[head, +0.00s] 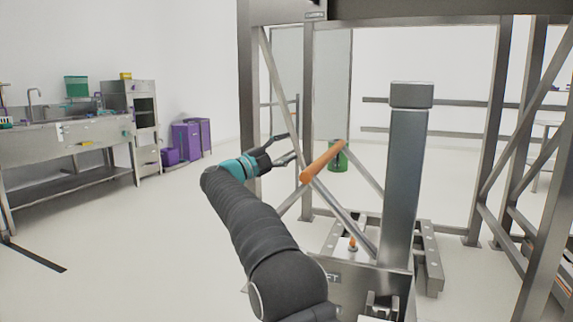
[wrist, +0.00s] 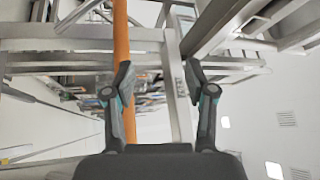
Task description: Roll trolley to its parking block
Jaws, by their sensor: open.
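The trolley, apparently the wheeled lift with a thick grey column (head: 402,180), stands at centre right in the head view. Its tilted orange handle (head: 323,161) sits on a slanting grey bar left of the column. In the wrist view, the orange handle (wrist: 121,40) runs upright behind the left finger of my gripper (wrist: 158,74), not centred between the fingers. Whether they touch, I cannot tell. My arm hides part of the trolley's lower left. I cannot identify a parking block for certain.
A tall steel frame (head: 305,120) surrounds the trolley, with posts left and right. A sink bench (head: 65,135) and purple bins (head: 190,138) stand at the left. A green container (head: 337,158) is behind the handle. The left floor is mostly clear, with a black strip (head: 38,257).

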